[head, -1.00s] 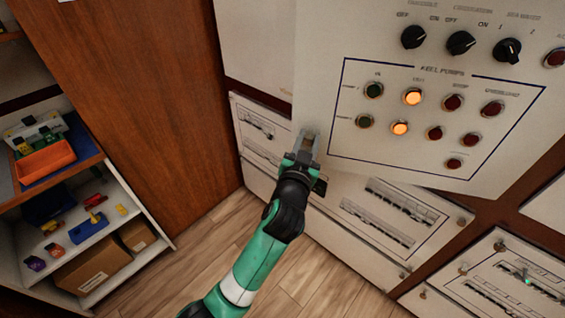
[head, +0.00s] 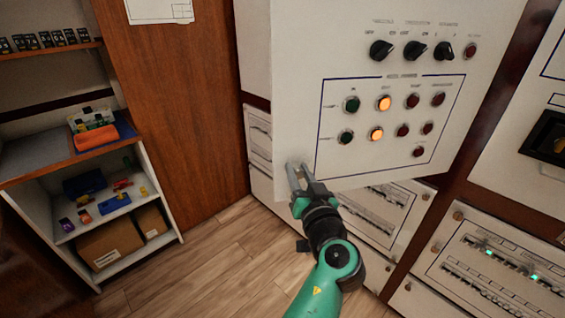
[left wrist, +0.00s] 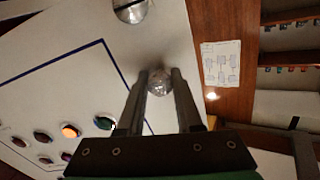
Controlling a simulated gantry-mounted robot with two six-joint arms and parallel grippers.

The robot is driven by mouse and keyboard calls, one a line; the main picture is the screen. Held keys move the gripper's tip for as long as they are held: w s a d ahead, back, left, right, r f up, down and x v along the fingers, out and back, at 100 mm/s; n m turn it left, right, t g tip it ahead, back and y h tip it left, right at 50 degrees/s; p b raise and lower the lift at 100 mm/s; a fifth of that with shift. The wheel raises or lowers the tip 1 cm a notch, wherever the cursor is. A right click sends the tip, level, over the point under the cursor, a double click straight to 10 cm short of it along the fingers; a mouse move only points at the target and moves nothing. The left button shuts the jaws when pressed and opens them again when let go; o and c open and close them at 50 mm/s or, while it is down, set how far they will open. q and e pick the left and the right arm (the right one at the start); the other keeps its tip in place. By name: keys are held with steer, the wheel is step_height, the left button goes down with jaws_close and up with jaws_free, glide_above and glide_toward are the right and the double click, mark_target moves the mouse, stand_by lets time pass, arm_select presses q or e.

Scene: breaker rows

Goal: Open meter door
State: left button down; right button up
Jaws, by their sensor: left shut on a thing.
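The meter door (head: 305,60) is a white panel with black rotary knobs, red and green buttons and two lit orange lamps. It stands swung out from the cabinet, with a lower breaker panel showing below and behind it. My left gripper (head: 298,172) is at the door's lower left corner. In the left wrist view its two fingers (left wrist: 160,90) are closed on a round metal knob (left wrist: 159,82) near the door's edge. A second round metal fitting (left wrist: 131,8) shows at the top of that view. My right gripper is not in view.
A breaker panel (head: 490,265) with green lights is at the lower right. A brown wooden wall panel (head: 185,100) stands on the left, beside a white shelf (head: 168,195) with boxes and coloured parts. The wooden floor (head: 220,260) is clear.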

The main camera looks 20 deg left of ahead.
arm_select(q)
steer(key=shift+s+d+f, duration=0.1)
steer(key=shift+s+d, duration=0.1)
steer(key=shift+s, duration=0.15)
